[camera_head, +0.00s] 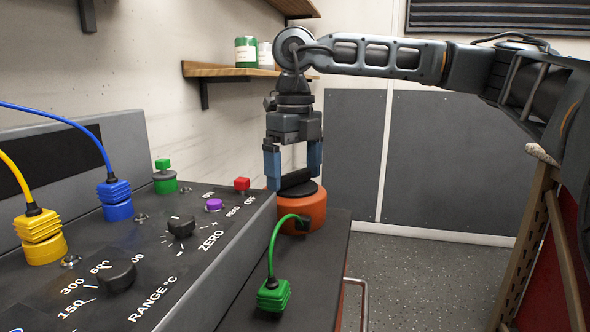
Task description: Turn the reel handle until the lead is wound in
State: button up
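The reel (306,216) is a round orange drum on the dark bench, with a black handle bar (296,182) on top. My gripper (294,181) points straight down over the reel. Its two blue fingers are wide apart, one on each side of the handle. I cannot tell whether either fingertip touches the handle.
A sloped console (150,262) with knobs, buttons and yellow (40,236) and blue (115,200) plugs stands close at left. A shelf (225,71) with cans is on the back wall, behind my arm. A wooden frame (528,245) stands at right. The floor between is clear.

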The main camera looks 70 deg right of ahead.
aim_at(295, 173)
jog(key=shift+r+p, duration=0.4)
jog(key=shift+r, duration=3.5)
